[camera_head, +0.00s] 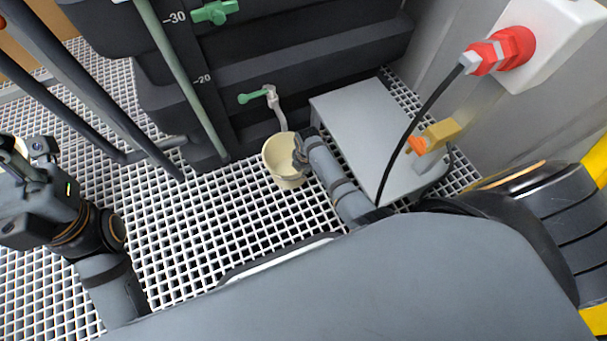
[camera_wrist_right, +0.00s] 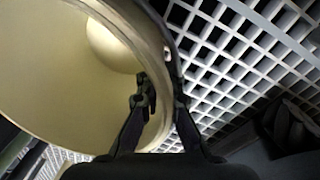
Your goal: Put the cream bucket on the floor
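The cream bucket (camera_head: 283,178) is in the middle of the head view, mouth up and slightly tilted, in front of the dark tank and below the tap (camera_head: 272,97). My right gripper (camera_head: 301,152) is at its right rim. In the right wrist view, one finger is inside the bucket (camera_wrist_right: 60,75) and the other outside, with the wall pinched between them. The floor is a white grating (camera_head: 190,240); I cannot tell whether the bucket's base touches it. My left gripper (camera_head: 40,160) is at the far left, away from the bucket; its fingers are unclear.
A grey box-like step (camera_head: 365,115) stands right of the bucket. A black cable hangs from a red connector (camera_head: 502,50) on the right wall, past a yellow-orange fitting (camera_head: 435,137). A green pipe (camera_head: 180,75) and dark rails stand on the left. Open grating lies left of the bucket.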

